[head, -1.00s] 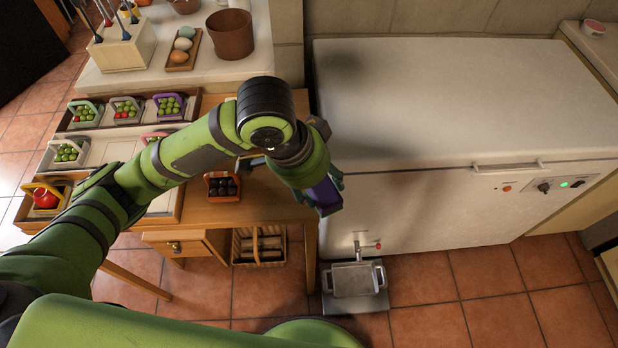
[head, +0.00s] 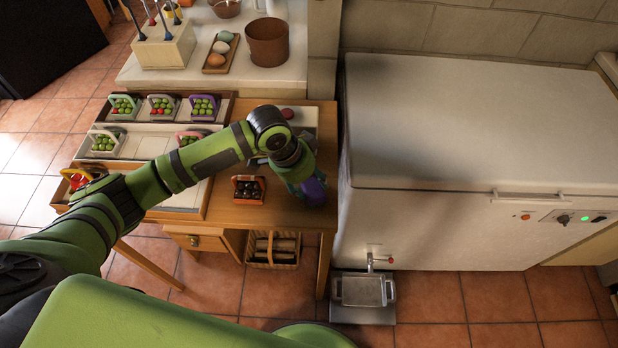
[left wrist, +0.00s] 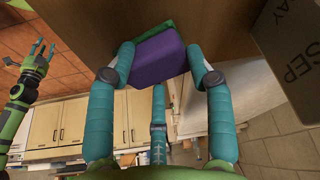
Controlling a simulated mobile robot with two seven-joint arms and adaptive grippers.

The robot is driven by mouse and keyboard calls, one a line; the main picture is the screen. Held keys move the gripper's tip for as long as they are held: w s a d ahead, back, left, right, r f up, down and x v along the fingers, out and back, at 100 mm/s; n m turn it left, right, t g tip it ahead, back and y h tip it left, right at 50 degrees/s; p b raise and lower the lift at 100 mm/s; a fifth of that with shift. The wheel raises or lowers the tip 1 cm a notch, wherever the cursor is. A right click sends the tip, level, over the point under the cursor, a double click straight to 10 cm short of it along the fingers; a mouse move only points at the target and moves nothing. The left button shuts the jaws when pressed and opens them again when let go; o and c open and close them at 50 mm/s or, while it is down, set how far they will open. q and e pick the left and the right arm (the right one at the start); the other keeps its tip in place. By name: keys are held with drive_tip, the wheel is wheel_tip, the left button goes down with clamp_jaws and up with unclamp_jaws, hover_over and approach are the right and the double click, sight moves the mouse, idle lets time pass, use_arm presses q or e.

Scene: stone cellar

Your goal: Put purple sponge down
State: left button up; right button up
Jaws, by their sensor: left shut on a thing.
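The purple sponge (head: 315,190) is in my left gripper (head: 303,182), at the right end of the wooden table (head: 285,210) in the head view. In the left wrist view the sponge (left wrist: 157,58) shows its purple face and a strip of green at its top edge. The teal fingers of my left gripper (left wrist: 157,75) close on it from both sides. The brown wood (left wrist: 225,35) is right behind the sponge; I cannot tell whether they touch. My right gripper (left wrist: 35,58) shows small at the left of the wrist view, its fingers spread and empty.
An orange basket of dark items (head: 248,190) stands left of the gripper. Trays with several small fruit baskets (head: 163,105) fill the table's left. A white chest freezer (head: 470,150) stands just right of the table. A lettered board (left wrist: 290,60) is close in the wrist view.

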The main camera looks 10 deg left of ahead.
use_arm(q)
drive_tip(key=shift+f, duration=0.2)
drive_tip(key=o, duration=1.1)
drive_tip(key=shift+o, duration=0.2)
drive_tip(key=b+v, duration=0.1)
drive_tip(key=v, duration=1.1)
drive_tip(key=shift+d, duration=0.1)
